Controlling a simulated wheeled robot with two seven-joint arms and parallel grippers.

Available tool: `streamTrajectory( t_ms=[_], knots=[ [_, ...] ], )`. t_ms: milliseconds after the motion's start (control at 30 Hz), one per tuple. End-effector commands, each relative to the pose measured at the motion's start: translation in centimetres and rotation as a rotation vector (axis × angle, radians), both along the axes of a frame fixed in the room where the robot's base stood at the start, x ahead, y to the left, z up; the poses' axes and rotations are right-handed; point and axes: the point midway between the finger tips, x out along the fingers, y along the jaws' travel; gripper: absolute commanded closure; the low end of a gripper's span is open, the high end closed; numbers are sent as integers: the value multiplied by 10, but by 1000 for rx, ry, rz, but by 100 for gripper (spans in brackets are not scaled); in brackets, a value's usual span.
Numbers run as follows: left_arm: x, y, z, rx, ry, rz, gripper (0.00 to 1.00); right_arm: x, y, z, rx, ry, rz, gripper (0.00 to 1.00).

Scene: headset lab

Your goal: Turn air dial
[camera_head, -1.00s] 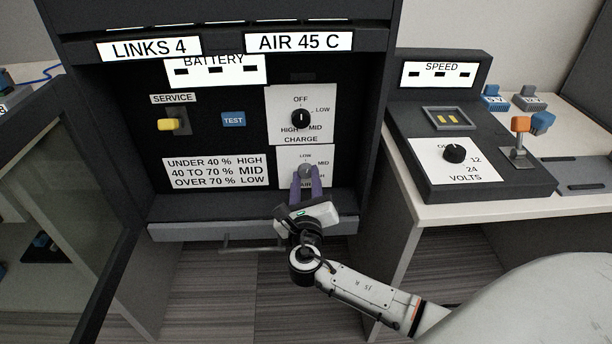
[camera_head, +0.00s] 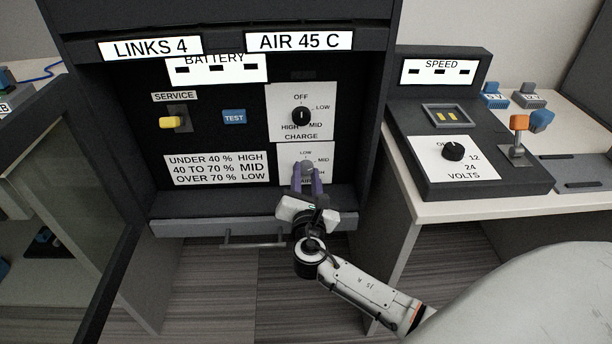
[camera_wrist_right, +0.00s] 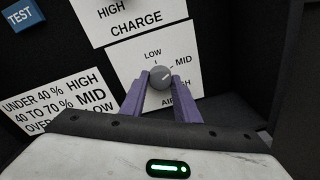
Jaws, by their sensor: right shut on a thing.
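The air dial is a small round grey knob (camera_head: 307,167) on a white plate (camera_head: 325,150) marked LOW, MID and HIGH, low on the right of the black cabinet panel. It also shows in the right wrist view (camera_wrist_right: 160,76), where its pale pointer line points up and right, toward MID. My right gripper (camera_head: 307,178) has purple fingers, one on each side of the knob, and is shut on it. It shows in the right wrist view (camera_wrist_right: 161,84) too. The fingers hide part of the lower lettering. My left gripper is not in view.
Above is the black CHARGE dial (camera_head: 301,116). To the left are a TEST button (camera_head: 233,117), a yellow SERVICE switch (camera_head: 170,123) and a rule label (camera_head: 215,170). An open glass door (camera_head: 60,190) stands at left. A SPEED/VOLTS console (camera_head: 470,150) stands on the right table.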

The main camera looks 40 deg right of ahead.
Motion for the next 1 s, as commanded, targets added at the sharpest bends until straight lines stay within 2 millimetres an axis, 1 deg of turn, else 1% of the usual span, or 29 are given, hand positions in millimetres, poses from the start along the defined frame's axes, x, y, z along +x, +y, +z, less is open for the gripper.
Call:
streamTrajectory(
  t_ms=[133,300,767,800,867,900,1000],
  knots=[
    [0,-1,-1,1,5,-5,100,-1,0,-2,53,-28,-2,94],
    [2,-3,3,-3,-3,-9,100,-1,1,-2,87,-48,-1,94],
    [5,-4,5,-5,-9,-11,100,-1,1,-2,98,-54,0,94],
    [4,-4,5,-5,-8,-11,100,-1,1,-2,98,-54,0,70],
    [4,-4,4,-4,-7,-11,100,-1,1,-2,98,-55,-1,60],
    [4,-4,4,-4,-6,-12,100,-1,1,-2,98,-55,-1,53],
    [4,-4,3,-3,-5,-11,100,-1,0,-1,97,-56,0,53]
  ],
)
